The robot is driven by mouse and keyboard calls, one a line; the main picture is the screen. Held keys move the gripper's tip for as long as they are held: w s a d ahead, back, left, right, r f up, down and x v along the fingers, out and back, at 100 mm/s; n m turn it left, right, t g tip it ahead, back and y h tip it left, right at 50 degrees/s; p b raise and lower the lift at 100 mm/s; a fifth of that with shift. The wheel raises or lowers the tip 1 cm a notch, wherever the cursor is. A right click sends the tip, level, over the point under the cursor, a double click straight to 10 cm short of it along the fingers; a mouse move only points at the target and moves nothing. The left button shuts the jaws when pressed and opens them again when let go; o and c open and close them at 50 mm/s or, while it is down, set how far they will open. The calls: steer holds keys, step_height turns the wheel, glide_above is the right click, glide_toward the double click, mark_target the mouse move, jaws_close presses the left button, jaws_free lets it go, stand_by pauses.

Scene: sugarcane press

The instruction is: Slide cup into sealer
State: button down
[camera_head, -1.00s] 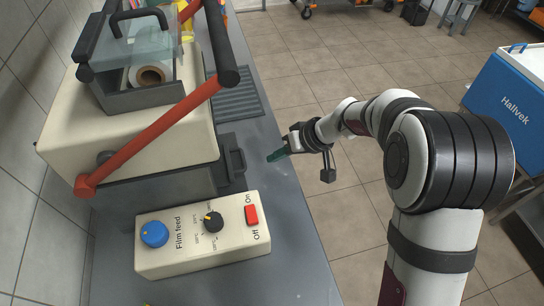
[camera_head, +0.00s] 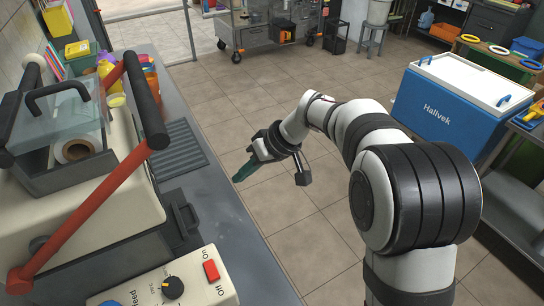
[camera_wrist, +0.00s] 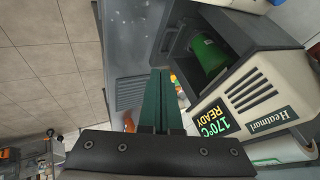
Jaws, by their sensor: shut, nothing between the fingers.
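The sealer (camera_head: 80,215) is a cream machine with a red lever (camera_head: 85,200) on the left of the counter. In the wrist view its cream body (camera_wrist: 262,85) has a display reading 170°C READY. A green cup (camera_wrist: 209,55) shows inside the sealer's dark opening, in the wrist view only. A dark tray with a handle (camera_head: 182,215) sticks out of the sealer's front. My gripper (camera_head: 238,178) is shut and empty, in the air near the counter's edge, apart from the tray. Its teal fingers (camera_wrist: 160,100) are together in the wrist view.
A control box (camera_head: 175,285) with knobs and a red switch sits on the counter (camera_head: 225,225) in front of the sealer. A ribbed drain area (camera_head: 180,150) and colourful containers (camera_head: 110,75) lie behind. A blue cooler (camera_head: 440,110) stands at right. Tiled floor between is clear.

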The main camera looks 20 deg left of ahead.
steer(key=w+d+r, duration=0.2)
steer(key=w+d, duration=0.5)
steer(key=shift+w+d, duration=0.4)
